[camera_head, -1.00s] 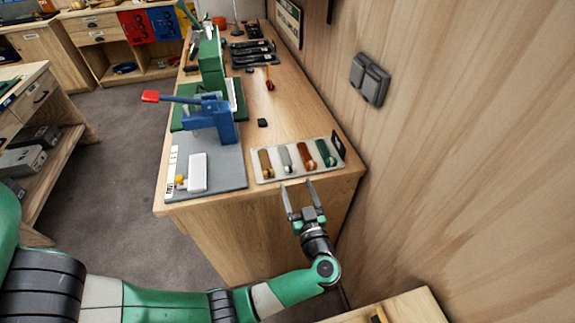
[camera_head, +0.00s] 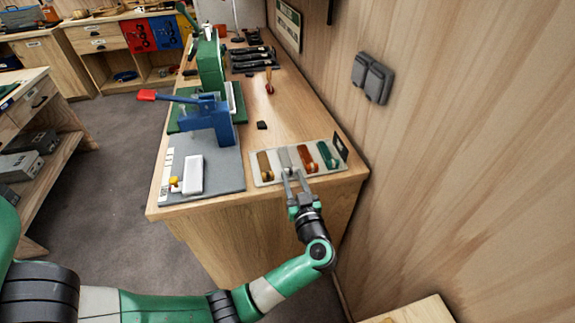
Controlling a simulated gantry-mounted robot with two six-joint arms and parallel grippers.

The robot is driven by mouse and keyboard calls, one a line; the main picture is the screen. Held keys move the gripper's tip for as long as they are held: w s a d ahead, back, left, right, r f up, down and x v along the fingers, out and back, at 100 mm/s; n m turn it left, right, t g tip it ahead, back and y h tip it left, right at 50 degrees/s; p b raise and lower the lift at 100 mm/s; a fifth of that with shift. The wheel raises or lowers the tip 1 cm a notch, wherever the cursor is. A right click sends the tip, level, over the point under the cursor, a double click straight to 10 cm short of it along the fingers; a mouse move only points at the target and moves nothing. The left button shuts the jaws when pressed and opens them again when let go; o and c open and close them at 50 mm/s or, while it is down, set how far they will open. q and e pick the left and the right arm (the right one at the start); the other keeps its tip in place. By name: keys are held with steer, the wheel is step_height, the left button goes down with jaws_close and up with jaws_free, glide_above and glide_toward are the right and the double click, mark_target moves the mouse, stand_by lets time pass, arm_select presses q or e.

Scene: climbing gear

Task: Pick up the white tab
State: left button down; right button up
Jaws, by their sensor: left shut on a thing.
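The white tab (camera_head: 285,156) lies on a pale tray (camera_head: 258,180) at the near right corner of the workbench. It stands second from the left in a row, between a brown tab (camera_head: 265,163) and an orange-brown tab (camera_head: 307,160); a green tab (camera_head: 327,155) is at the right end. My left gripper (camera_head: 293,172) reaches over the bench's front edge and is shut on the near end of the white tab. The tab still appears to be at its place on the tray. The fingers partly hide its near end. My right gripper is out of view.
Left of the tray is a grey mat (camera_head: 225,178) with a white block (camera_head: 194,175) and a blue lever press (camera_head: 212,118). A small black piece (camera_head: 262,125) lies behind the tray. The wooden wall (camera_head: 440,140) rises close on the right.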

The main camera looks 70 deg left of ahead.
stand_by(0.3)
arm_select(q)
step_height(320, 180, up, 4)
steer(key=p, duration=0.4)
steer(key=shift+s+d+r, duration=0.1)
steer(key=shift+d+r, duration=0.05)
steer(key=shift+r, duration=0.1)
steer(key=s+d+r+p, duration=0.8)
steer(key=d, duration=0.2)
steer(key=shift+s+d+r, duration=0.2)
steer(key=shift+d+r, duration=0.1)
steer(key=shift+d, duration=0.05)
